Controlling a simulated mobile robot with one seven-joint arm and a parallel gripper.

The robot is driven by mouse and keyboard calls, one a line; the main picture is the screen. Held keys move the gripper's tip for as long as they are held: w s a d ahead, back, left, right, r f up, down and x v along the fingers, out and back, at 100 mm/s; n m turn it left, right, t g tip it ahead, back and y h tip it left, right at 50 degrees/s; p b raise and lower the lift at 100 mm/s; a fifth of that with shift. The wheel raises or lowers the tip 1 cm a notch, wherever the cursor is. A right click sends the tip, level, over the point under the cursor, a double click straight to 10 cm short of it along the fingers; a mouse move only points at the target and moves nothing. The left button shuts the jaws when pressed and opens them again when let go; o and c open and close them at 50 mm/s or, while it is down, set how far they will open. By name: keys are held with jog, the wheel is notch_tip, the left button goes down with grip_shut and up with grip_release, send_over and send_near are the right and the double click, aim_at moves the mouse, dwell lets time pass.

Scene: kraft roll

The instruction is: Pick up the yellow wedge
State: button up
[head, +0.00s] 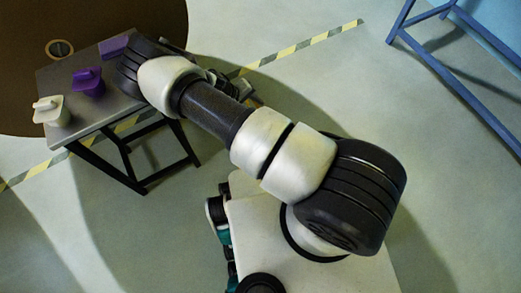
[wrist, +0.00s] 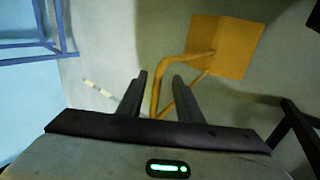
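I see nothing that I can surely name as the yellow wedge in either view. In the wrist view, a yellow-orange folded panel (wrist: 225,45) with bent tubes shows beyond my fingers. It looks like a piece of furniture, and I cannot tell its distance. My gripper (wrist: 160,75) is open, with a gap between its two fingers. A bent tube shows through and beside this gap, and nothing is clearly held. In the head view my arm covers the far right part of the small table (head: 105,111), and my fingers cannot be made out there.
On the table are a white handled object (head: 49,111), a purple handled object (head: 88,84) and a flatter purple piece (head: 112,47) near my arm. A brown round surface (head: 25,60) lies behind. A blue frame (head: 440,70) stands at the right.

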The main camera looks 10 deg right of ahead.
jog(key=s+b+x, duration=0.1)
jog(key=b+x, duration=0.1)
jog(key=x, duration=0.4)
jog(key=shift+w+d, duration=0.3)
jog(key=shift+w, duration=0.05)
grip_shut()
jog(key=shift+r, duration=0.1)
dwell(1.0)
